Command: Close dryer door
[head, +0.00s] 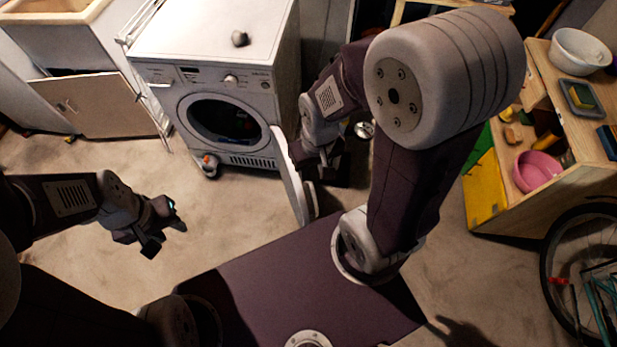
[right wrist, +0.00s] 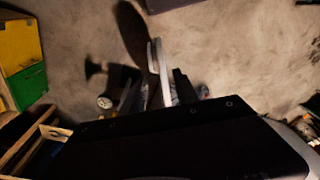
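The white dryer (head: 205,30) stands at the back with a dark round drum opening facing me. Its door (head: 290,180) is swung wide open, seen nearly edge-on at the right of the opening. My right gripper (head: 322,170) is low beside the door's right side, partly hidden by my arm. In the right wrist view the pale door edge (right wrist: 158,60) appears between the spread fingers of my right gripper (right wrist: 155,88); whether they touch it I cannot tell. My left gripper (head: 162,228) is open and empty above the floor, left of the door.
A small grey object (head: 239,38) lies on the dryer. A sink cabinet (head: 95,105) with an open door stands at the left. A wooden shelf unit (head: 580,180) with a pink bowl (head: 538,171) and a bicycle wheel (head: 560,270) are at the right. Floor before the dryer is clear.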

